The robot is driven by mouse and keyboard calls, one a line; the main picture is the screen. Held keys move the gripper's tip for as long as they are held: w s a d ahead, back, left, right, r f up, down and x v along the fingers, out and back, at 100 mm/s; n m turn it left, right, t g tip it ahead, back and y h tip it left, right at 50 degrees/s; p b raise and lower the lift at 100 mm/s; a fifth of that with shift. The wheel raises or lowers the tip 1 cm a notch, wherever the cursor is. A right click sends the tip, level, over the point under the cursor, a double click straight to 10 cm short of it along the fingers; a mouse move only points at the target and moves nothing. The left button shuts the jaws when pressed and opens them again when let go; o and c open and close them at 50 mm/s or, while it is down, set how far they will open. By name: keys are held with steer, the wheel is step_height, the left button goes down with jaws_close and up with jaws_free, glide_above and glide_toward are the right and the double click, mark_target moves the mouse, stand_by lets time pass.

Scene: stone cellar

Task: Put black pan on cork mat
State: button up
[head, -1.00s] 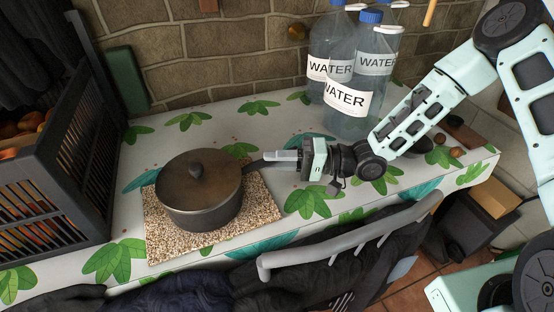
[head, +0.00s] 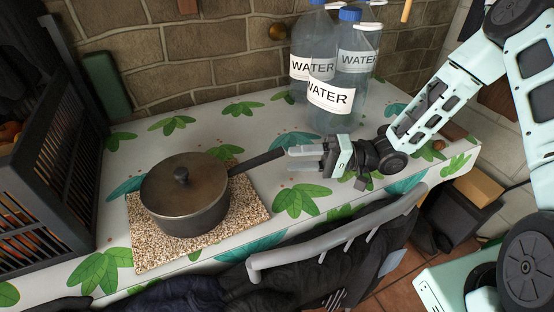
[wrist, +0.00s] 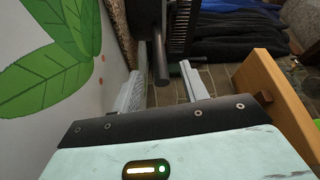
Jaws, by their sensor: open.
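The black pan (head: 186,208) has its lid on and sits upright on the speckled cork mat (head: 146,262), toward the mat's back left part. Its handle (head: 255,163) points right and slightly back, toward my gripper. My gripper (head: 291,158) is open, its fingertips just beyond the handle's end. In the wrist view, the handle end (wrist: 161,68) shows ahead of and between the two open fingers of my gripper (wrist: 165,85), with nothing held.
Several water bottles (head: 327,98) stand at the back of the leaf-patterned counter (head: 215,121), behind my gripper. A dark slatted crate (head: 55,175) stands at the left. A chair with dark clothes (head: 330,245) is along the front edge. The counter behind the pan is clear.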

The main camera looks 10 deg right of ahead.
steer(key=shift+s+d, duration=0.15)
steer(key=shift+d, duration=0.7)
steer(key=shift+s+d, duration=0.15)
steer(key=shift+d, duration=0.7)
